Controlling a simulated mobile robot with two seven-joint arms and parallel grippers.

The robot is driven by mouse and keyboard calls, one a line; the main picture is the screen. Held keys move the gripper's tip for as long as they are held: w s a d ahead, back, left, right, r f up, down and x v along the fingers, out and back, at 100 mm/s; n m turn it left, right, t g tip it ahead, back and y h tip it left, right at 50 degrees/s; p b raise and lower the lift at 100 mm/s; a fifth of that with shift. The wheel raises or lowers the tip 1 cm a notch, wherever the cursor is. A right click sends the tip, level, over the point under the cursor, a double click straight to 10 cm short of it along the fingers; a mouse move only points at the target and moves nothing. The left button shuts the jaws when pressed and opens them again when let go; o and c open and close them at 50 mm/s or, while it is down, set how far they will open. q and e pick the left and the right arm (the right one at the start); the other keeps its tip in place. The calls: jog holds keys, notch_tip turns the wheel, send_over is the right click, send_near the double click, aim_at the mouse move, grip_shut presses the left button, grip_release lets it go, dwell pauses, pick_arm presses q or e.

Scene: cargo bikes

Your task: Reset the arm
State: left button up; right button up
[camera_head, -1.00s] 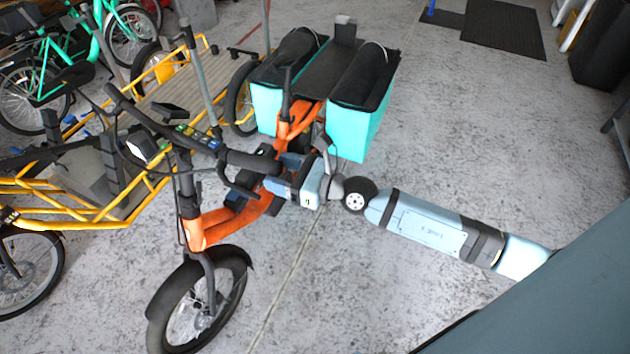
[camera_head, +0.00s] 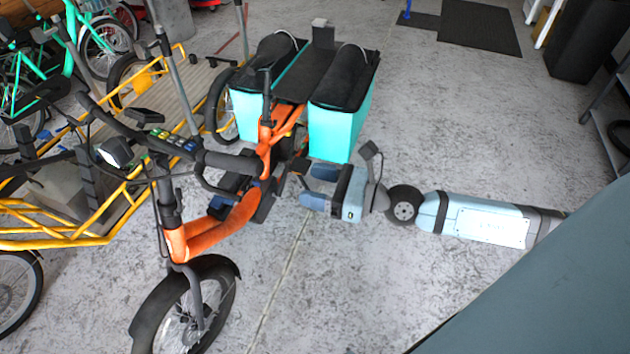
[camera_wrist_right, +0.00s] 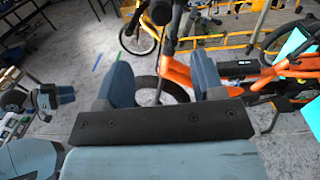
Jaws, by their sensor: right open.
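My right arm reaches in from the right in the head view. Its gripper (camera_head: 316,187) is open and empty, with its two blue fingers apart. It hangs over the floor just right of the orange cargo bike's frame (camera_head: 207,232). In the right wrist view the open fingers (camera_wrist_right: 163,80) have the bike's front wheel and orange frame (camera_wrist_right: 183,72) beyond them, with nothing held. My left gripper (camera_wrist_right: 62,94) seems to show small at the left edge of the right wrist view; its jaw state is unclear. It is not in the head view.
Turquoise panniers (camera_head: 337,128) on the bike's rear are close behind my right gripper. A yellow-framed cargo bike (camera_head: 105,228) stands at left. A black mat (camera_head: 479,28) lies at the back. Bare concrete floor (camera_head: 440,120) is free at right.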

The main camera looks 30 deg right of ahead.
pick_arm(q)
jog(key=shift+r, duration=0.1)
notch_tip(320, 180, up, 9)
jog(key=p, duration=0.9)
jog(key=shift+a, duration=0.25)
pick_arm(e)
jog(key=s+a+f+n+g+h, duration=0.1)
jog(key=s+f+n+h, duration=0.3)
jog(key=n, duration=1.1)
jog(key=s+a+f+n+g+h, duration=0.1)
jog(key=s+a+f+n+h, duration=0.2)
jog(key=s+f+n, duration=0.4)
notch_tip(320, 180, down, 4)
jog(key=n+h, duration=0.1)
jog(key=n, duration=0.7)
jog(key=shift+s+a+f+n+g+h, duration=0.2)
jog(key=shift+s+a+n+g+h, duration=0.1)
jog(key=shift+s+a+n, duration=0.1)
pick_arm(q)
jog(key=shift+f, duration=0.2)
jog(key=shift+c, duration=0.2)
